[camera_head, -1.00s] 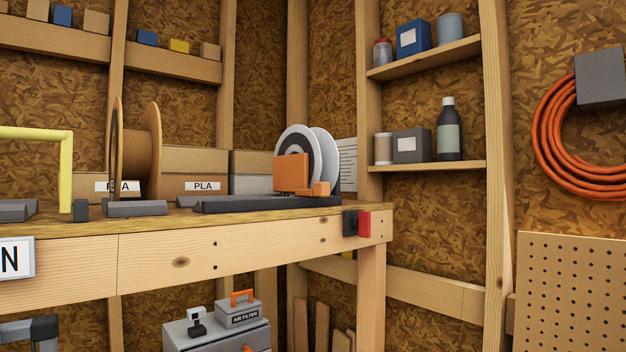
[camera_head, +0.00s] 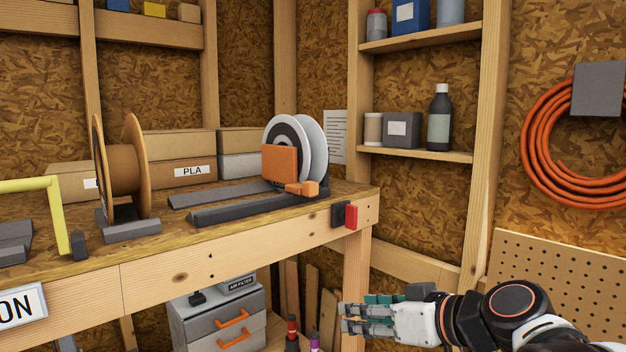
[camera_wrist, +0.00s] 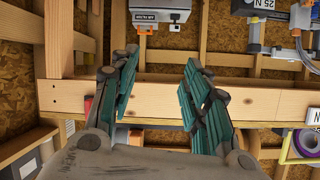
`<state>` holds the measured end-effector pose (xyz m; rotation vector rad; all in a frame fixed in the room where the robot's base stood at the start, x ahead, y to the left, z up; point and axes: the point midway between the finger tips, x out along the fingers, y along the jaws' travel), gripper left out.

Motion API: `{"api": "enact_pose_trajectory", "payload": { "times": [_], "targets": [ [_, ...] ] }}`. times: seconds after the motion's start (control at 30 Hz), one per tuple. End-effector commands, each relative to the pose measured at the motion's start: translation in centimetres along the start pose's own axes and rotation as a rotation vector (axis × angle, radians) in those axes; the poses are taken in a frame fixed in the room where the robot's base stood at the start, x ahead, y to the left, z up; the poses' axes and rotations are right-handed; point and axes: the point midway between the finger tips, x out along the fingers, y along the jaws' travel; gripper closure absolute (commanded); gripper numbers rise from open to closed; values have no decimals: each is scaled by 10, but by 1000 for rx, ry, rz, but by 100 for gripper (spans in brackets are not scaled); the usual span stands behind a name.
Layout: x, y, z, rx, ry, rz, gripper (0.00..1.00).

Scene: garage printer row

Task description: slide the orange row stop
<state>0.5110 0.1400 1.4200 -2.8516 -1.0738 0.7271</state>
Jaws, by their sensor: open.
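The orange row stop (camera_head: 280,165) is an upright orange plate with a small block at its foot. It stands on a dark grey rail (camera_head: 240,210) near the right end of the wooden bench, in front of a spool with pale sides (camera_head: 313,135). My gripper (camera_head: 346,316) is at the lower right in the head view, below the bench top and well apart from the stop. In the wrist view my gripper's teal fingers (camera_wrist: 160,65) are spread with nothing between them. I cannot tell whether the stop shows there.
A brown spool (camera_head: 125,165) on a grey stand and a yellow frame (camera_head: 57,215) are on the bench's left. A red and black piece (camera_head: 345,214) is on the bench's right end. A grey drawer box (camera_head: 220,318) stands below. A pegboard (camera_head: 560,285) is at right.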

Motion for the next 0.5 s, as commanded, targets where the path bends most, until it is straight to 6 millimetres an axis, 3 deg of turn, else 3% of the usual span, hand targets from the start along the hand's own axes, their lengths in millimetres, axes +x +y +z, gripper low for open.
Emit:
{"api": "enact_pose_trajectory", "payload": {
  "times": [0.03,0.2,0.33,0.5],
  "targets": [
    [-3,0,-33,-19,44,-18,57],
    [-4,3,-114,-97,210,-65,57],
    [-7,10,-162,-144,320,-74,57],
    [-10,18,-196,-179,408,-69,57]
  ]
}}
